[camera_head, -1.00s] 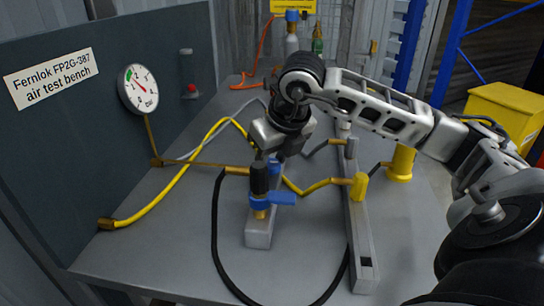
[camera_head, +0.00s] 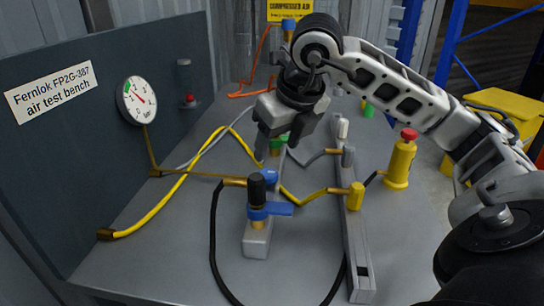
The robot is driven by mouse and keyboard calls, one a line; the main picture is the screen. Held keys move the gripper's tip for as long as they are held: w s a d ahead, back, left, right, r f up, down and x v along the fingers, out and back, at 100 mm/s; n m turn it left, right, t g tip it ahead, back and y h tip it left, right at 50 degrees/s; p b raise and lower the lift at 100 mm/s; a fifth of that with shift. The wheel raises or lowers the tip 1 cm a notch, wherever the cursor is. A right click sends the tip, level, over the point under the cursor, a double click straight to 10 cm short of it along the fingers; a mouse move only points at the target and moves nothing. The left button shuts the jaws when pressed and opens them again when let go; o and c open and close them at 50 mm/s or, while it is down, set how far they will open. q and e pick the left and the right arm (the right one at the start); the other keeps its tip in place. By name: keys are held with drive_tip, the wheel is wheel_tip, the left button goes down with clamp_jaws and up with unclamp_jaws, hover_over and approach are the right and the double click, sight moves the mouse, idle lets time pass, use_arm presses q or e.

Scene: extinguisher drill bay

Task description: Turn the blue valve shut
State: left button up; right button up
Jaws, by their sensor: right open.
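The blue valve has a flat blue lever (camera_head: 272,211) on a brass stem, with a black knob (camera_head: 257,187) above it. It stands on a grey block (camera_head: 257,242) in the front middle of the bench, and the lever points right. My right gripper (camera_head: 277,140) is open, fingers downward, behind and above this valve and apart from its lever. Green (camera_head: 280,143) and blue (camera_head: 270,178) parts show just under and in front of the gripper. The gripper partly hides the green part. My left gripper is out of view.
A round gauge (camera_head: 137,100) is on the dark panel at left. Yellow (camera_head: 165,200) and black (camera_head: 213,240) hoses cross the bench. A long grey rail (camera_head: 357,250) and a yellow cylinder with a red top (camera_head: 400,162) stand at right. The front left bench is clear.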

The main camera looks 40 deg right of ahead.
drive_tip(key=p+v, duration=0.1)
drive_tip(key=v, duration=0.7)
drive_tip(key=shift+p, duration=0.4)
